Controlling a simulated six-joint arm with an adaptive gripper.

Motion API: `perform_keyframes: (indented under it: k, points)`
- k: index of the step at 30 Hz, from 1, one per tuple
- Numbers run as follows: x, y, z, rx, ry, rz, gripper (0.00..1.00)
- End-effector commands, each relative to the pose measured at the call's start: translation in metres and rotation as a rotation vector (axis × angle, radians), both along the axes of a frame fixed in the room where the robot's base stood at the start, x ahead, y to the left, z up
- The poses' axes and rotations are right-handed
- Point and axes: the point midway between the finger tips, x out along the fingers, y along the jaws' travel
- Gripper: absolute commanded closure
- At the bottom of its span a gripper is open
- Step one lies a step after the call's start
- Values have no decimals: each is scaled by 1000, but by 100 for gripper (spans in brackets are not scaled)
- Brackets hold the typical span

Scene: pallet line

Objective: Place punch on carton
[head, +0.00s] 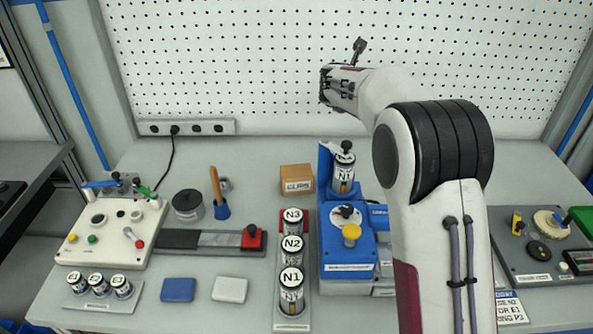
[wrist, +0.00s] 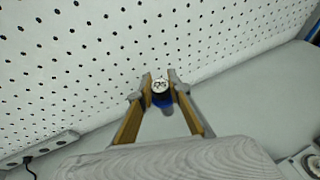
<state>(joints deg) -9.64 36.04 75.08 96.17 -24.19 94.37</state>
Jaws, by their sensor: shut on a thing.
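My gripper (head: 327,88) is raised high in front of the pegboard in the head view, above and a little right of the carton. In the wrist view its two fingers (wrist: 160,84) close on a small round thing with a white, dark-marked face and blue below, which I take to be the punch (wrist: 160,87). In the head view I cannot make out the held thing. The carton (head: 297,180) is a small brown box standing on the bench near the back, left of a blue press. Its top is bare.
The blue press (head: 348,255) stands right of the carton with a labelled can (head: 343,172). A rack (head: 291,322) of numbered cans stands in front of the carton.

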Motion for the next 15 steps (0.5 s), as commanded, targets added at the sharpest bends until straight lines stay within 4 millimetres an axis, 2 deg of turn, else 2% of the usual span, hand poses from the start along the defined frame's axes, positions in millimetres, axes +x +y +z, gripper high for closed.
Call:
perform_keyframes:
  k: [1,3,15]
  points:
    - [-3,14,1,0,-1,-10,100]
    - [-8,29,1,1,0,-30,100]
    - [-54,108,-1,0,10,-154,100]
